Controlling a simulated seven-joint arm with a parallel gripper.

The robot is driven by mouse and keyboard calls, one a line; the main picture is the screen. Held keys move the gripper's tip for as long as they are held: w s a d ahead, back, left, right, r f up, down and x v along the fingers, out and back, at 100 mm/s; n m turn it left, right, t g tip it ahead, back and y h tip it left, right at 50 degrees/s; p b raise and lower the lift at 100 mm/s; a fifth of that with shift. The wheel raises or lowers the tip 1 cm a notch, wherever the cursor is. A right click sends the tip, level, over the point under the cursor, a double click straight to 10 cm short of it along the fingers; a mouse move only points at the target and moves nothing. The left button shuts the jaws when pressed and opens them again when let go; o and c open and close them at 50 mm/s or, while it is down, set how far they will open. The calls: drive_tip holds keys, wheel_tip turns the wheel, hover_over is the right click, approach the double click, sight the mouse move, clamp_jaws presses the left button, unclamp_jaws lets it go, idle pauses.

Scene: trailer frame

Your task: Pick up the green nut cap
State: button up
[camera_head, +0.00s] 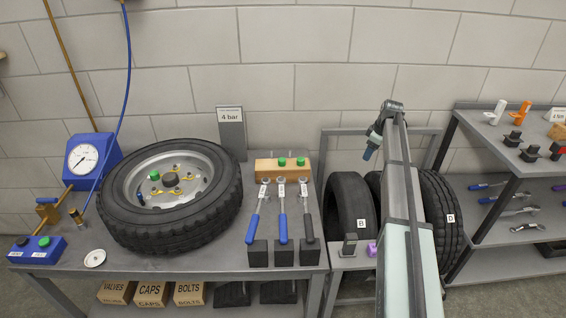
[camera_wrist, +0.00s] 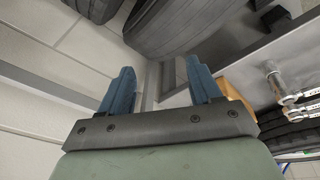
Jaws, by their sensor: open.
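Two green nut caps, one at the left (camera_head: 282,161) and one at the right (camera_head: 300,161), sit on a wooden block (camera_head: 265,168) at the back of the workbench. A third green cap (camera_head: 154,175) is on the hub of the wheel (camera_head: 120,215). My gripper (camera_head: 368,152) is in the air to the right of the block, above the tires. In the wrist view, its two blue fingers (camera_wrist: 160,82) are apart with nothing between them. Part of the wooden block (camera_wrist: 238,92) shows right of the fingers there; I make out no green cap in that view.
Several wrenches (camera_head: 282,215) stand in black holders in front of the block. A "4 bar" sign (camera_head: 231,130) stands behind it. Tires B (camera_head: 347,205) and D (camera_head: 447,215) are right of the bench. A shelf (camera_head: 500,170) with tools is at the far right.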

drive_tip(key=w+a+r+n+g, duration=0.1)
drive_tip(key=w+a+r, duration=0.1)
drive_tip(key=a, duration=0.7)
drive_tip(key=w+a+r+n, duration=0.1)
drive_tip(key=w+a+r, duration=0.1)
drive_tip(key=a, duration=0.8)
drive_tip(key=n, duration=0.1)
approach(281, 159)
drive_tip(key=f, duration=0.4)
drive_tip(key=shift+w+a+g, duration=0.1)
drive_tip(key=shift+w+g, duration=0.1)
drive_tip(key=shift+g, duration=0.2)
drive_tip(key=shift+w+a+f, duration=0.15)
drive_tip(key=shift+a+f, duration=0.05)
drive_tip(key=shift+f, duration=1.05)
drive_tip(key=shift+w+a+f, duration=0.1)
drive_tip(key=shift+a+f, duration=0.05)
drive_tip(key=shift+f, duration=1.15)
drive_tip(key=c, duration=1.1)
